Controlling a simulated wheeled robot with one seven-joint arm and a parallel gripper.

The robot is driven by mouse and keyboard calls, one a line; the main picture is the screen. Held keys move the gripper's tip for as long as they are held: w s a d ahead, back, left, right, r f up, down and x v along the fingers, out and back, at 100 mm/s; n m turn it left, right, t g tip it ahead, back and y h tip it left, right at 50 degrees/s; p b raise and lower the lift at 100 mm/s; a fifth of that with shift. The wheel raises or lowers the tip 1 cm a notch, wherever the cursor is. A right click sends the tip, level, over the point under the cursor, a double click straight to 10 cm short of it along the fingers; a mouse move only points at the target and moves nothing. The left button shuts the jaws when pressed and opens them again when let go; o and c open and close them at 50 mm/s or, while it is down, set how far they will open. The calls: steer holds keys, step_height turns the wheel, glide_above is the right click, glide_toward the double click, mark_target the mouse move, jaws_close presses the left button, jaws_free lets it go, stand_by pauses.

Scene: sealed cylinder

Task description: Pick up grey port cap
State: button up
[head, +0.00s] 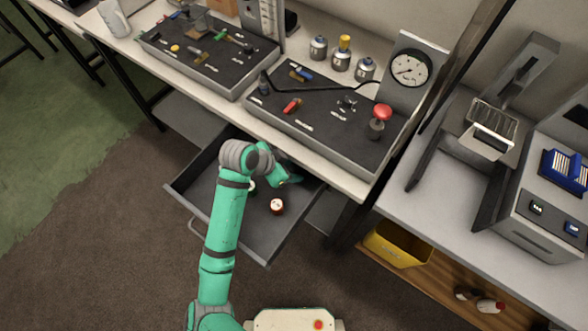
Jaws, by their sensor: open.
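My green arm reaches over the open drawer (205,187), and my gripper (292,179) is at the drawer's back, close under the bench's front edge. It is open, and its fingertips are small and partly hidden. I cannot make out a grey port cap for certain. Small grey metal parts (348,102) lie on the right black tray (290,130), too small to identify. In the drawer, a round brown piece with a white top (277,205) lies in front of the gripper. A pale piece (252,187) is partly hidden by my arm.
The bench holds a left tool tray (205,60), several small metal cylinders (341,60), a dial gauge (408,68) and a red knob (382,112). A yellow bin (397,246) sits under the right bench. The bench edge overhangs the drawer's back. The drawer's front is mostly clear.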

jaws_close()
steer(key=shift+a, duration=0.1)
steer(key=shift+s+a+r, duration=0.2)
steer(key=shift+a+r, duration=0.15)
steer(key=shift+r, duration=0.1)
steer(key=s+a+r, duration=0.2)
steer(key=a, duration=0.1)
steer(key=s+a+r, duration=0.2)
steer(key=a, duration=0.2)
steer(key=s+a+r, duration=0.3)
steer(key=a, duration=0.1)
steer(key=shift+r, duration=0.1)
